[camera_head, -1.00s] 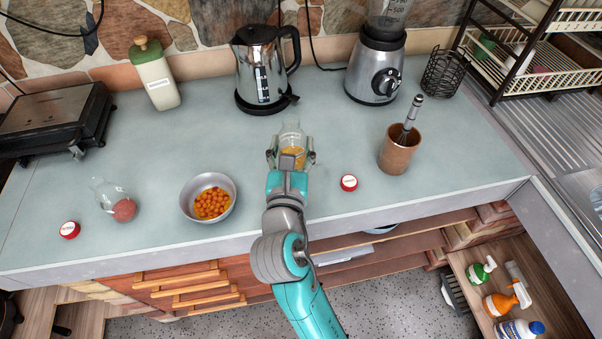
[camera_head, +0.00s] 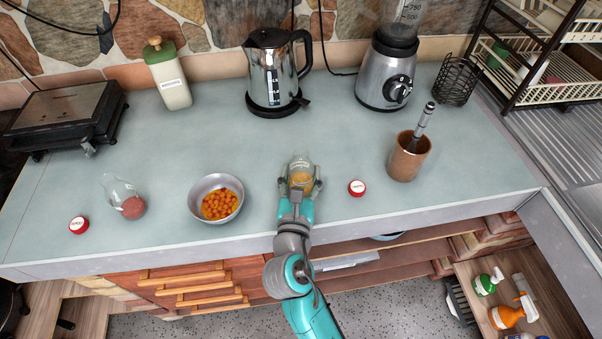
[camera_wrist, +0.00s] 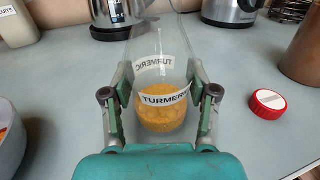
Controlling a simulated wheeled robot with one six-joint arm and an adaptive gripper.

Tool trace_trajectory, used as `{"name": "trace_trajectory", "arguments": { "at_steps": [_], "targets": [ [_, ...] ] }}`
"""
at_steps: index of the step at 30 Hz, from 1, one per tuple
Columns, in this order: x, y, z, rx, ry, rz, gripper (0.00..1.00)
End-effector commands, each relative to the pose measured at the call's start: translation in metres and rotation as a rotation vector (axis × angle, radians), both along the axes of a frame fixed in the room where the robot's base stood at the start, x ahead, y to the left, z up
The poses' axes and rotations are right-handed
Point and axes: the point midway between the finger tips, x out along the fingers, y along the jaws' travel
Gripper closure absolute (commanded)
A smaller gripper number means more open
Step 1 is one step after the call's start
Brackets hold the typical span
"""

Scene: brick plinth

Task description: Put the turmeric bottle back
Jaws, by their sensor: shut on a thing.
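The turmeric bottle (camera_head: 301,171) is clear, with yellow-orange powder at its bottom. In the wrist view the bottle (camera_wrist: 161,88) has a TURMERIC label. My gripper (camera_head: 300,186) is shut on it, one finger on each side. The bottle is near the counter's front, right of the metal bowl. I cannot tell whether its base touches the counter. A red cap with a white label (camera_head: 357,188) lies on the counter to its right; the cap also shows in the wrist view (camera_wrist: 268,103).
The bowl of orange pieces (camera_head: 216,199) is left of my gripper. Farther left are a second clear bottle (camera_head: 124,199) and another red cap (camera_head: 79,225). A kettle (camera_head: 273,73) and blender (camera_head: 387,74) stand behind. A brown cup with a whisk (camera_head: 407,160) stands right.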

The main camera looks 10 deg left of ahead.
Motion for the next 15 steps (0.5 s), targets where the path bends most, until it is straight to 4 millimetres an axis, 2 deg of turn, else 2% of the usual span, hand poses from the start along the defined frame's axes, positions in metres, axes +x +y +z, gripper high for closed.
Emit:
{"name": "trace_trajectory", "arguments": {
  "at_steps": [3,4,6,7,15],
  "targets": [
    [0.0,-0.0001,-0.0025,0.0,0.0,0.0,0.8],
    [0.0,-0.0001,-0.0026,0.0,0.0,-0.001,0.36],
    [0.0,-0.0001,-0.0024,0.0,0.0,0.0,0.19],
    [0.0,-0.0001,-0.0024,0.0,0.0,0.0,0.16],
    [0.0,-0.0001,-0.0022,0.0,0.0,0.0,0.16]
  ]
}}
